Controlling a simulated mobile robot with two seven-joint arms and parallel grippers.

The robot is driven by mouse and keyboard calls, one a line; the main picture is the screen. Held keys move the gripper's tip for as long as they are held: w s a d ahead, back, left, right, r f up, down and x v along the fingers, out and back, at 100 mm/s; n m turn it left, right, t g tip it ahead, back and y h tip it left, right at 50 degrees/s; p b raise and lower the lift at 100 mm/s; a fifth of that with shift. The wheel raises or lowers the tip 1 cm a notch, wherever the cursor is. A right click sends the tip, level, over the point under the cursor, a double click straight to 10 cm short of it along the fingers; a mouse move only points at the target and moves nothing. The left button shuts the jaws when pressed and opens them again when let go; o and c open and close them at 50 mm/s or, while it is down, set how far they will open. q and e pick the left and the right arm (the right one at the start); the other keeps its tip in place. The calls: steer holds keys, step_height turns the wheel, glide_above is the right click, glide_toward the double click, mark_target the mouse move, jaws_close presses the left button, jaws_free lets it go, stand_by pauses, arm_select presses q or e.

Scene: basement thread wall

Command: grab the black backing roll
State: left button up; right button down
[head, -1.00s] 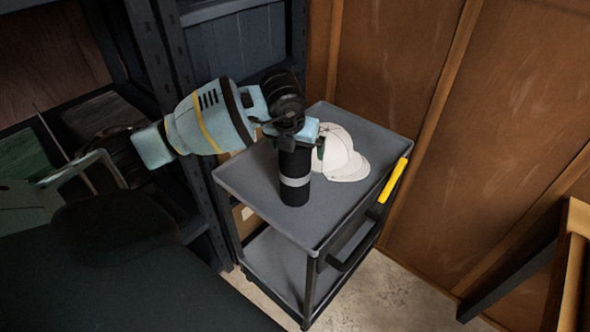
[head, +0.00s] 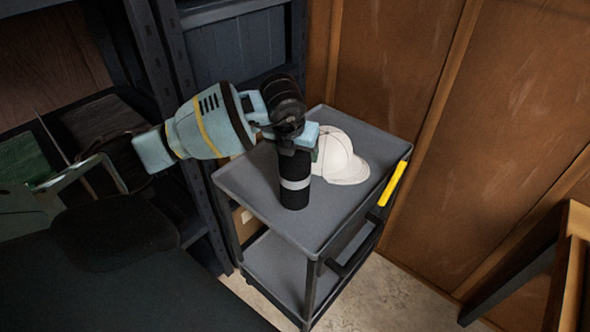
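The black backing roll (head: 295,196) stands upright on the top shelf of the grey cart (head: 250,187), with a pale grey band around its middle. My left gripper (head: 294,143) is right at the top of the roll, coming down from above. Its wrist and fingers hide the roll's upper end. I cannot tell whether the fingers are closed on the roll or only around it. My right gripper is not in view.
A white cap (head: 341,158) lies on the cart just right of the roll. A yellow-handled tool (head: 393,183) is at the cart's right edge. Dark shelving (head: 235,45) stands behind on the left, and wooden panels (head: 400,80) stand on the right.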

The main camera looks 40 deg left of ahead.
arm_select(q)
steer(key=shift+r, duration=0.15)
step_height(320, 180, up, 3)
steer(key=shift+w+r, duration=0.1)
steer(key=shift+r, duration=0.1)
steer(key=s+d, duration=0.1)
steer(key=s, duration=0.4)
steer(key=s+d+r+b, duration=0.1)
steer(key=s+d, duration=0.1)
steer(key=s, duration=0.3)
steer(key=s+d, duration=0.1)
steer(key=s, duration=0.4)
steer(key=shift+s+d+r, duration=0.2)
steer(key=shift+s+d, duration=0.05)
steer(key=shift+d, duration=0.05)
